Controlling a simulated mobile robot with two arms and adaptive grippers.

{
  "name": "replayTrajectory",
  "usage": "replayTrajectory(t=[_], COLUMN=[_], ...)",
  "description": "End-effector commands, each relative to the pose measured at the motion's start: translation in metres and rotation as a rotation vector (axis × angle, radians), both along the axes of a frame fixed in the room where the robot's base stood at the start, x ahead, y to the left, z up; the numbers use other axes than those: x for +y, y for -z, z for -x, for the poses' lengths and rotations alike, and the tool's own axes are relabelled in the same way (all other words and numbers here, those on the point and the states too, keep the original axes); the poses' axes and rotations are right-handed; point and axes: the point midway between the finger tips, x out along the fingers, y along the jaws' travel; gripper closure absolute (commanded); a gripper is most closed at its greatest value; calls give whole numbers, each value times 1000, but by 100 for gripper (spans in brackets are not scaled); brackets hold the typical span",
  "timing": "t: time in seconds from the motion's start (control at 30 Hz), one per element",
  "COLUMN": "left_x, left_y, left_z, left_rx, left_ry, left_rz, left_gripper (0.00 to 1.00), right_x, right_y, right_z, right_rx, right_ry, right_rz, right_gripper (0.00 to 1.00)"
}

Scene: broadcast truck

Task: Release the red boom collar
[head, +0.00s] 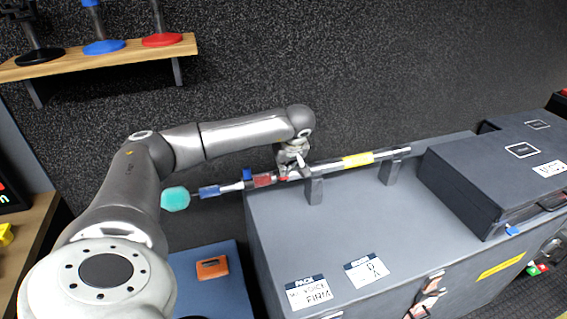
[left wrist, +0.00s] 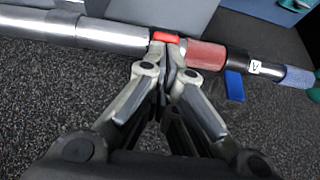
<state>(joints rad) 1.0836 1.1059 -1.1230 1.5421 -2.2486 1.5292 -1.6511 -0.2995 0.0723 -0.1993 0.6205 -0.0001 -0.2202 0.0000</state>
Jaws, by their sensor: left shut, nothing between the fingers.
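The boom pole (head: 330,165) rests level across two grey supports on a grey case, its left end sticking out past the edge. The red collar (head: 264,180) sits on the pole just left of my left gripper (head: 290,170). The collar shows in the left wrist view (left wrist: 205,55) as a dull red sleeve, with a small bright red lever (left wrist: 165,37) beside it. In that view my left gripper (left wrist: 170,68) is shut and empty, its fingertips right at the pole by the lever; I cannot tell whether they touch it. My right gripper is not in view.
A blue lever (head: 247,174) and a teal end (head: 175,199) lie further left on the pole. A dark case (head: 500,170) stands right on the grey case (head: 290,250). A wooden shelf (head: 120,52) is at upper left. The case top before the pole is mostly clear.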

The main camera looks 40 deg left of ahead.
Motion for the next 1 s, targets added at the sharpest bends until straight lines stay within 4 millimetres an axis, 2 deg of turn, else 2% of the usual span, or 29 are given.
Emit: replayTrajectory(t=[0.5,0.8,1.0], left_x=[13,14,15], left_y=[5,5,-7], left_z=[-7,-7,-6], left_rx=[0,0,0], left_ry=[-1,0,-2], left_rz=[0,0,0], left_gripper=[100,100,100], right_x=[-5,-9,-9], right_y=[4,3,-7], right_z=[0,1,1], right_rx=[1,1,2], right_ry=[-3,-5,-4], right_rz=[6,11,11], right_gripper=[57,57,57])
